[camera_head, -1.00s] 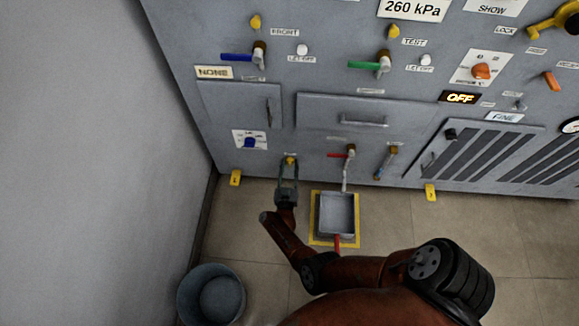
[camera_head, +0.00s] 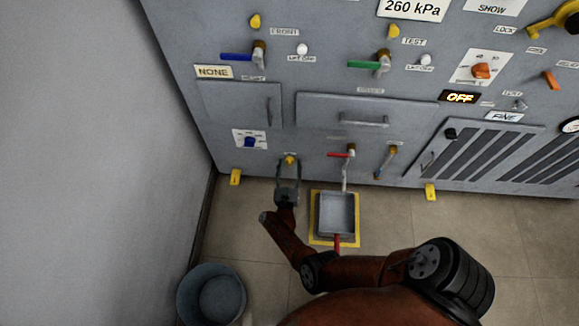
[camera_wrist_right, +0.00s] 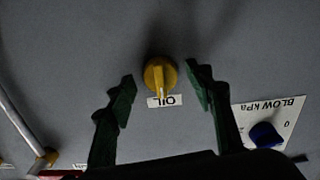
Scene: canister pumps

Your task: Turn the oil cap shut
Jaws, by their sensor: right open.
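The oil cap is a yellow round knob (camera_head: 290,160) low on the grey panel's left part. In the right wrist view the yellow cap (camera_wrist_right: 160,76) shows a raised grip bar pointing down at a white OIL label (camera_wrist_right: 165,101), which appears upside down. My right gripper (camera_head: 288,172) is just in front of the cap. In the wrist view its two dark fingers (camera_wrist_right: 160,82) are spread wide, one on each side of the cap, apart from it with nothing between them but the cap. My left gripper is not in view.
A blue BLOW kPa knob (camera_head: 249,142) is up and left of the cap. A red-handled tap (camera_head: 341,155) with a pipe is to its right, above a grey tray (camera_head: 339,200) on the floor. A bucket (camera_head: 212,296) stands at lower left.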

